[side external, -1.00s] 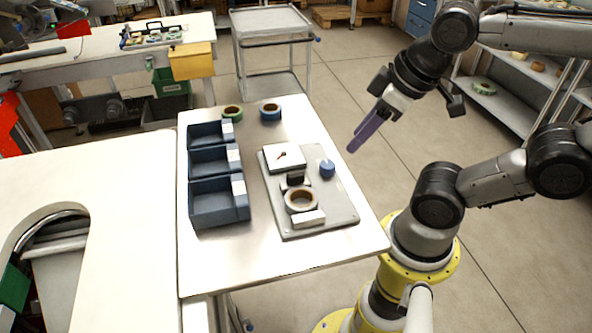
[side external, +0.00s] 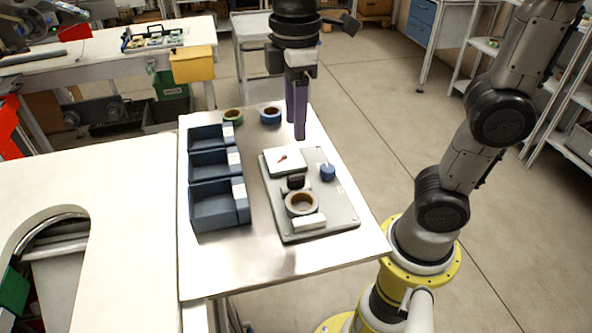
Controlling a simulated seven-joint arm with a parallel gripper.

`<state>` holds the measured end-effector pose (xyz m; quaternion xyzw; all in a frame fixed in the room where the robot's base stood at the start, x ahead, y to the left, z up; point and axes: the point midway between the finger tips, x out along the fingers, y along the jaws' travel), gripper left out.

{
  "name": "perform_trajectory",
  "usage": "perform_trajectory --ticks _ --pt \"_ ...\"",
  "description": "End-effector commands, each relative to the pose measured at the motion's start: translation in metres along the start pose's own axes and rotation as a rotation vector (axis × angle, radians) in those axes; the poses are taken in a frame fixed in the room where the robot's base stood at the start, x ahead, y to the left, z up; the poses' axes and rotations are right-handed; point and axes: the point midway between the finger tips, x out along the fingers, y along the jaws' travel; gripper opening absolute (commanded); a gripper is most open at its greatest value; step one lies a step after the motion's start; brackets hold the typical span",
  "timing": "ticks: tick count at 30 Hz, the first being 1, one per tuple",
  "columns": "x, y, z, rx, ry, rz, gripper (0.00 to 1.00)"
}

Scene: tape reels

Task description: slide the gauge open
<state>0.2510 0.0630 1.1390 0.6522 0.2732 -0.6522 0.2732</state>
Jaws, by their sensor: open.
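The gauge is a grey plate (side external: 335,222) on the table. On it are a white dial block (side external: 284,162) with a red pointer, a dark block (side external: 296,181), a white block (side external: 309,222) and a blue knob (side external: 327,172). A tan tape reel (side external: 301,203) lies on the plate between the dark block and the white block. I cannot tell whether it touches them. My gripper (side external: 296,128) points down with two purple fingers, open and empty. It appears above the far end of the plate, apart from the gauge.
Three dark blue bins (side external: 218,207) with white labels stand in a row on the left. The table's front (side external: 255,268) is clear.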

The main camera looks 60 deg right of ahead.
Motion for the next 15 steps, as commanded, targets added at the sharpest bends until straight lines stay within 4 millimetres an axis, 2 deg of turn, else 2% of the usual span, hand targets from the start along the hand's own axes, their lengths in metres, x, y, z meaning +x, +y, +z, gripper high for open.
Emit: perform_trajectory --ticks 15 --pt "0.097 -0.001 0.002 0.002 -0.004 -0.002 0.50"
